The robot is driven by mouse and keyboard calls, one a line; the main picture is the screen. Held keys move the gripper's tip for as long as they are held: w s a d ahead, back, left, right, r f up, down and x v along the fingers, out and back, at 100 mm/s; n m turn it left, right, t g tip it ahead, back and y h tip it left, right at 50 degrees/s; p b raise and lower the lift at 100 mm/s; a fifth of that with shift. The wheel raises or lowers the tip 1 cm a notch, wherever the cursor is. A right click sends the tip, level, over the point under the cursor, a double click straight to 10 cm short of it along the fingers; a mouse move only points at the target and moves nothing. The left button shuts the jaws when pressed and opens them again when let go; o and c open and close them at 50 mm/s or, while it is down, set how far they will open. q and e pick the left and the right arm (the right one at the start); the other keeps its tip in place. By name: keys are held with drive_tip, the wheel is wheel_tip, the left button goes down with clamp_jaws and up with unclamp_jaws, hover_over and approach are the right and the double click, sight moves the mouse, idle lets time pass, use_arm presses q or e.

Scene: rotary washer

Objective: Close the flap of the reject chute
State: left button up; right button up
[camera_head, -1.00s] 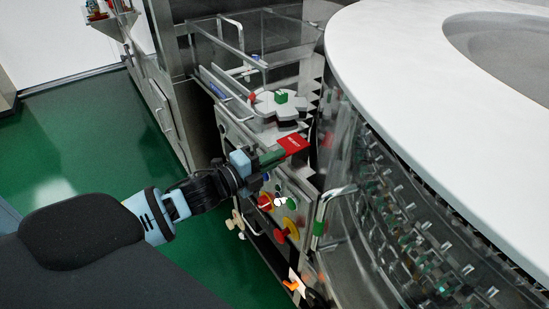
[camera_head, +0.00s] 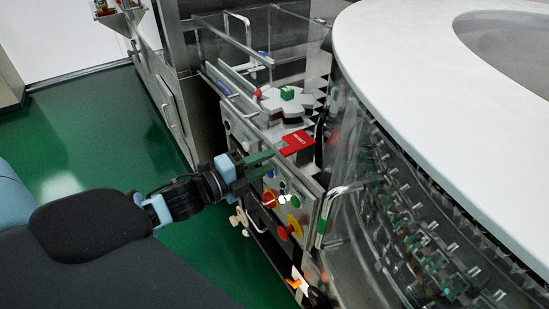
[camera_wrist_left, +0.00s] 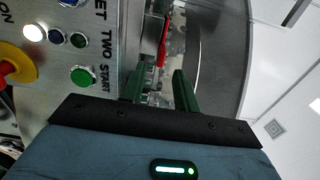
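The red flap (camera_head: 298,143) with white lettering lies as a flat plate at the top edge of the machine's front panel, below the grey star-shaped wheel. In the left wrist view the red flap (camera_wrist_left: 163,45) shows as a narrow, nearly edge-on strip beyond the fingers. My left gripper (camera_head: 268,163) is just left of and below the flap in the head view, with a small gap between them. Its two green fingers (camera_wrist_left: 163,90) stand apart with nothing between them. My right gripper is out of view.
The control panel with a red-and-yellow knob (camera_wrist_left: 15,65) and a green start button (camera_wrist_left: 83,76) lies beside my left gripper. A clear guard (camera_head: 290,35) stands behind the star wheel (camera_head: 287,101). The large white round top (camera_head: 400,70) fills the right. Green floor is open at left.

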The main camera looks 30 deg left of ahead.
use_arm(q)
drive_tip(key=shift+v, duration=1.55)
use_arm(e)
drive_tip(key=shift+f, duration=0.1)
